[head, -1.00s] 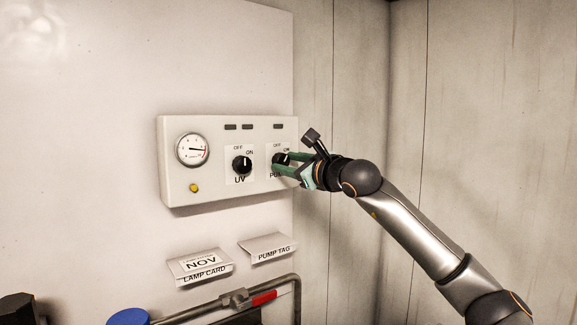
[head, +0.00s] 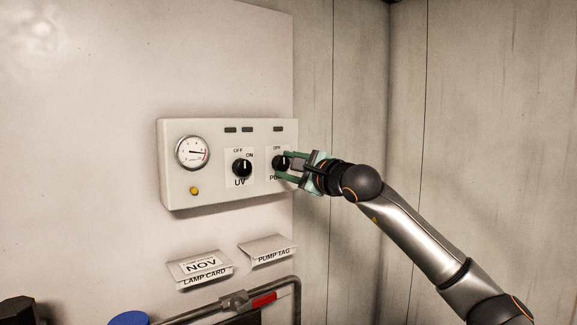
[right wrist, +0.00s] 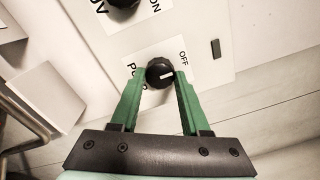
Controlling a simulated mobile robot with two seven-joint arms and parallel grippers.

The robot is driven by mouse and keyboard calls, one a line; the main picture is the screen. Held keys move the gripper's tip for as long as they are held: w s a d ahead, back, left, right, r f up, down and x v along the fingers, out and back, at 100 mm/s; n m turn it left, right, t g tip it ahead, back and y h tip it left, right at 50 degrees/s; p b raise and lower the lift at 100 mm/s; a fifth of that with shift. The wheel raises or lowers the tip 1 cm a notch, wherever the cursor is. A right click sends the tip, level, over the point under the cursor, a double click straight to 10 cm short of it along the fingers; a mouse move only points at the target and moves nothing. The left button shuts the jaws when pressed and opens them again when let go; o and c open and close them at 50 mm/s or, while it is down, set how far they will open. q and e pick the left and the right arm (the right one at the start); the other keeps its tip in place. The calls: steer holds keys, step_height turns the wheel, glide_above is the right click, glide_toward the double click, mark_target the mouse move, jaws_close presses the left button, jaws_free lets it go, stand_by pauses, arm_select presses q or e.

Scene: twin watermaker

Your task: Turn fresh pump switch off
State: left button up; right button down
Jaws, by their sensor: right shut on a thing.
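The pump knob (head: 280,162) is the right one of two black knobs on the white control box. My right gripper (head: 283,164) comes in from the right, with its green fingers around the knob. In the right wrist view, the gripper (right wrist: 160,78) has a finger on each side of the knob (right wrist: 159,73). Its white mark points right, toward the OFF side; the OFF label (right wrist: 183,58) sits just above that direction. The knob's ON label is hidden by my gripper. My left gripper is not in view.
The control box (head: 178,140) also has a gauge (head: 192,151), the UV knob (head: 242,167) and a yellow button (head: 194,190). Below are a lamp card (head: 203,268), a pump tag (head: 267,250) and a pipe with a red handle (head: 264,299). The right wall is clear.

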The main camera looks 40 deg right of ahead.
stand_by(0.3)
steer(key=shift+c, duration=1.9)
jaws_free()
arm_select(q)
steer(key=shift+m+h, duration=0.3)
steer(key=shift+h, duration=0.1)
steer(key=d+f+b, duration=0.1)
steer(key=b, duration=0.1)
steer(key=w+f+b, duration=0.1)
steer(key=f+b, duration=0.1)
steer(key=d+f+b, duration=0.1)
steer(key=b, duration=0.1)
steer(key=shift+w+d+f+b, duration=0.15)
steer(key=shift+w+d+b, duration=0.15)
steer(key=shift+b, duration=0.1)
arm_select(e)
steer(key=s+a, duration=0.1)
steer(key=s, duration=1.1)
steer(key=shift+s+a+f, duration=0.15)
steer(key=shift+s+a, duration=0.05)
steer(key=shift+a, duration=0.1)
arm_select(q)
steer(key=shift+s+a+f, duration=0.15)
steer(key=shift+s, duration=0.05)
